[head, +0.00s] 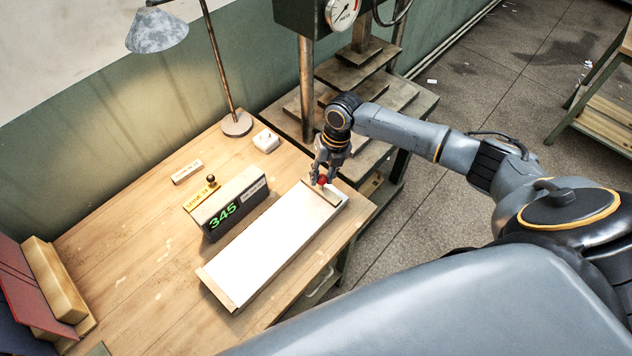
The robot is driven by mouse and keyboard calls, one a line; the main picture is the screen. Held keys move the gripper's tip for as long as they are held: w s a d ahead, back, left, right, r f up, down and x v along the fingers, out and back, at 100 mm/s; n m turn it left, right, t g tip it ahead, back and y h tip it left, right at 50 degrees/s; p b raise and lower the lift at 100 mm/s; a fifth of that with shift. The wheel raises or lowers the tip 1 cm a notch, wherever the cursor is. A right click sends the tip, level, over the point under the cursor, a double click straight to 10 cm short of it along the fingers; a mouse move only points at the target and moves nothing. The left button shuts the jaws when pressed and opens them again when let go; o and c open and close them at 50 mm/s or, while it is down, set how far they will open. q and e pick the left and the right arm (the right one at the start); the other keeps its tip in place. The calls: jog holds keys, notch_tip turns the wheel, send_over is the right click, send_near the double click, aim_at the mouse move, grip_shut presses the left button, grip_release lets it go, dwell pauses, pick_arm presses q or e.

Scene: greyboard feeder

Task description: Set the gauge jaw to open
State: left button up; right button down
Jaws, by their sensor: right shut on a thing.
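The gauge is a long pale board (272,238) lying on the wooden bench, with a wooden end stop (217,290) at its near left end. The gauge jaw (321,194) is a wooden crosspiece near its far right end, with a small red knob (323,181) on it. A dark readout box (223,215) beside the gauge shows 345 in green digits. My right gripper (321,177) is shut on the red knob from above, and its fingers partly hide it. My left gripper is out of view.
A desk lamp (237,124) and a small white box (266,140) stand at the back. A brass plate with a knobbed stamp (211,181) and a small label block (187,172) lie behind the readout. A press (306,90) stands beyond.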

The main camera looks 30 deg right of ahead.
jog(key=shift+w+d, duration=0.1)
jog(key=shift+d, duration=0.15)
jog(key=c, duration=1.1)
grip_release()
jog(key=shift+r, duration=0.1)
jog(key=shift+o, duration=0.4)
jog(key=shift+d, duration=0.1)
jog(key=shift+r, duration=0.2)
notch_tip(320, 180, up, 11)
jog(key=d, duration=0.2)
jog(key=shift+s, duration=0.25)
jog(key=shift+d+r, duration=0.1)
